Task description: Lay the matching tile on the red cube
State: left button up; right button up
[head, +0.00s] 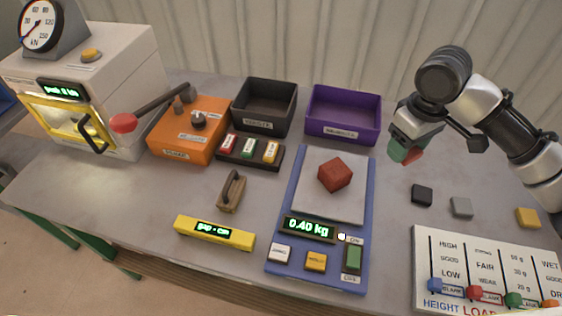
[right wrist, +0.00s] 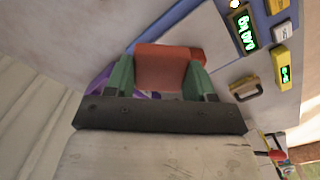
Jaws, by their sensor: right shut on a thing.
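The red cube (head: 335,174) sits on the grey plate of the blue scale (head: 368,215), turned at an angle to its edges. The scale reads 0.40 kg. My right gripper (head: 404,149) is up in the air to the right of the scale and the cube. Its green fingers are shut on a red tile (right wrist: 168,66), which spans between the fingertips in the right wrist view. In the head view the red tile (head: 413,155) is mostly hidden by the gripper. My left gripper is not in view.
Black (head: 263,107) and purple (head: 343,114) trays stand behind the scale. A white press (head: 110,85) and orange box (head: 185,125) stand left. Small black (head: 422,195), grey (head: 461,207) and yellow (head: 527,217) blocks lie right, behind a slider board (head: 485,255).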

jog(key=shift+w+a+f, duration=0.1)
jog(key=shift+w+a, duration=0.1)
jog(key=shift+a, duration=0.3)
jog(key=shift+w+a, duration=0.2)
jog(key=shift+a, duration=0.25)
jog(key=w+a+f+p, duration=0.1)
jog(key=w+a+f, duration=0.1)
jog(key=a+f, duration=0.15)
jog(key=p, duration=0.1)
send_over(337, 169)
notch_tip(337, 169, down, 3)
jog(key=shift+a+r, duration=0.1)
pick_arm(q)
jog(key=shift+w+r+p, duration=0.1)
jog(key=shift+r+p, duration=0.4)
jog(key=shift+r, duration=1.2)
pick_arm(e)
jog(key=shift+f, duration=2.2)
jog(key=shift+f, duration=0.1)
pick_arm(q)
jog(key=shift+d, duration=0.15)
pick_arm(e)
jog(key=o, duration=0.9)
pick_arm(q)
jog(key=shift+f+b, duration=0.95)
pick_arm(e)
notch_tip(337, 169, up, 12)
jog(key=shift+r, duration=0.15)
